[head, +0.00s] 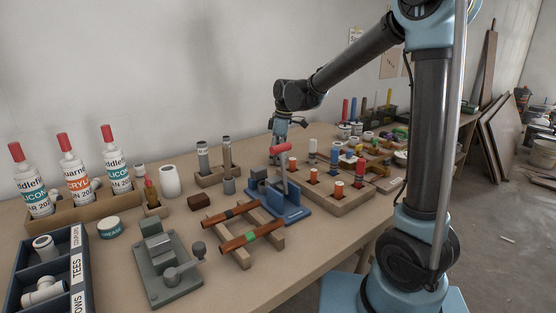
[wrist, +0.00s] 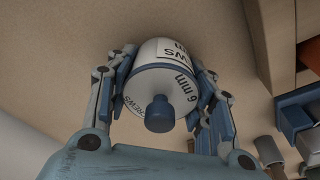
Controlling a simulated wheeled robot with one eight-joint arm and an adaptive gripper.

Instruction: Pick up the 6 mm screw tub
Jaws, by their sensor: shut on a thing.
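The 6 mm screw tub (wrist: 158,80) is a white tub with a printed label reading "6 mm" and a dark blue knob on the end facing the wrist camera. My gripper (wrist: 160,62) is shut on it, with one blue-padded finger on each side. In the head view my gripper (head: 283,130) points down over the far part of the bench, behind the blue vise. I cannot make out the tub there. In the wrist view tan board or bench surface lies beyond the tub; I cannot tell whether they touch.
A blue vise (head: 287,208) with a red handle and a wooden rack (head: 345,203) of coloured cylinders stand nearer than my gripper. A wooden block with grey tubes (head: 203,160) is to its left. The white wall (head: 200,60) runs behind the bench.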

